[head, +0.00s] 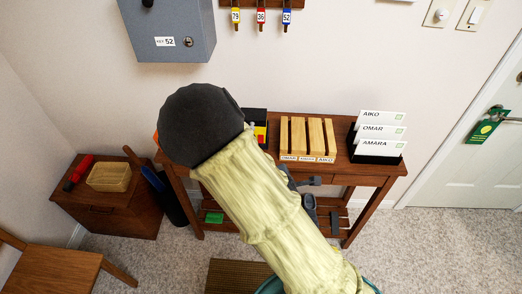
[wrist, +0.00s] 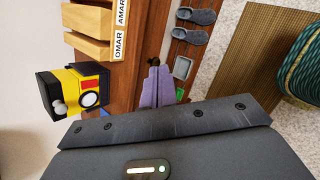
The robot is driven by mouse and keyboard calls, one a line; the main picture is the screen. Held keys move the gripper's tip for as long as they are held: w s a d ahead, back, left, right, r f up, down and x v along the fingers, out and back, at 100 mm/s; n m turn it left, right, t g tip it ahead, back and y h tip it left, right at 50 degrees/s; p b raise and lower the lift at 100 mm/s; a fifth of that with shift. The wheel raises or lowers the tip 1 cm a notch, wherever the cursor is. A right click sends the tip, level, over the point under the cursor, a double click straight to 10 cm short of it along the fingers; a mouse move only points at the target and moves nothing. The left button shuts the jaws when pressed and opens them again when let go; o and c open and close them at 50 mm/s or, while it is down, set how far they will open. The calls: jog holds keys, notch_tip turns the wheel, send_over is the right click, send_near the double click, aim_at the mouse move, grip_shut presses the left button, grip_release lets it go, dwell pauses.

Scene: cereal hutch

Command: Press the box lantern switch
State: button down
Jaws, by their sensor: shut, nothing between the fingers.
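The box lantern (wrist: 72,90) is a yellow and black box with a red patch and a round white face ringed in black. In the wrist view it is at the left, on the brown table. A small pale knob sticks out on its left side. In the head view the lantern (head: 260,132) is partly hidden behind my arm. My gripper (wrist: 154,64) shows in the wrist view as purple-grey fingers, shut and empty, to the right of the lantern and apart from it. I cannot tell which part is the switch.
A wooden slotted holder (head: 307,138) and a rack of name cards (head: 380,137) stand on the table (head: 340,166). Grey slippers (wrist: 190,35) lie on the lower shelf. A grey box (head: 170,28) hangs on the wall above. A wooden chest (head: 100,207) is at the left.

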jog(key=w+a+r+n+t+y+b, duration=0.1)
jog(key=w+a+r+n+t+y, duration=0.1)
jog(key=a+n+t, duration=0.3)
jog(key=w+a+n, duration=0.1)
jog(key=a+n, duration=0.3)
jog(key=n, duration=0.4)
jog(key=shift+w+a+n+t+b, duration=0.2)
jog(key=shift+n+t+b, duration=0.1)
jog(key=shift+t+b, duration=0.1)
jog(key=x, duration=0.9)
jog(key=r+x, duration=0.1)
jog(key=x, duration=0.3)
jog(key=shift+w+p, duration=0.4)
jog(key=shift+w, duration=0.2)
jog(key=shift+f, duration=0.15)
